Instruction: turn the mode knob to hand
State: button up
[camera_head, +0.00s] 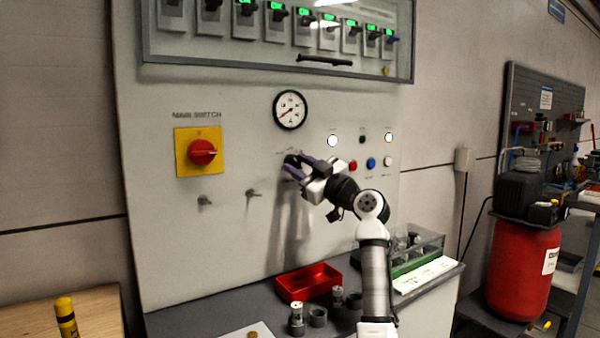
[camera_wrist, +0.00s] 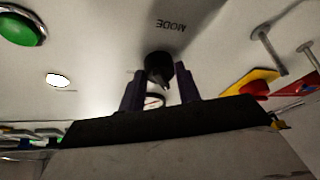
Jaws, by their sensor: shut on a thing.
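The dark mode knob (camera_head: 291,159) is on the grey panel, below the round gauge. In the wrist view the knob (camera_wrist: 157,67) sits between my fingertips, with the upside-down word MODE above it. My gripper (camera_head: 298,166) reaches the panel from the right and is shut on the knob. Its two purple-dark fingers also show in the wrist view (camera_wrist: 160,82), one on each side of the knob. The fingers hide part of the knob and the small position labels around it, so I cannot read which position it points to.
The yellow-and-red main switch (camera_head: 201,152) is to the left, with two small toggle levers below it. Lamps and buttons (camera_head: 371,163) are right of the knob. A glazed breaker box (camera_head: 278,62) projects above. A red tray (camera_head: 308,282) lies on the bench below.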

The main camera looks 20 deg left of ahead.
jog(key=shift+n+g, duration=0.5)
jog(key=shift+n, duration=0.5)
jog(key=o, duration=1)
jog(key=b+v, duration=0.2)
jog(key=v, duration=1.1)
jog(key=shift+s+d+f+b, duration=0.1)
jog(key=shift+s+d+b, duration=0.05)
jog(key=shift+d+b, duration=0.25)
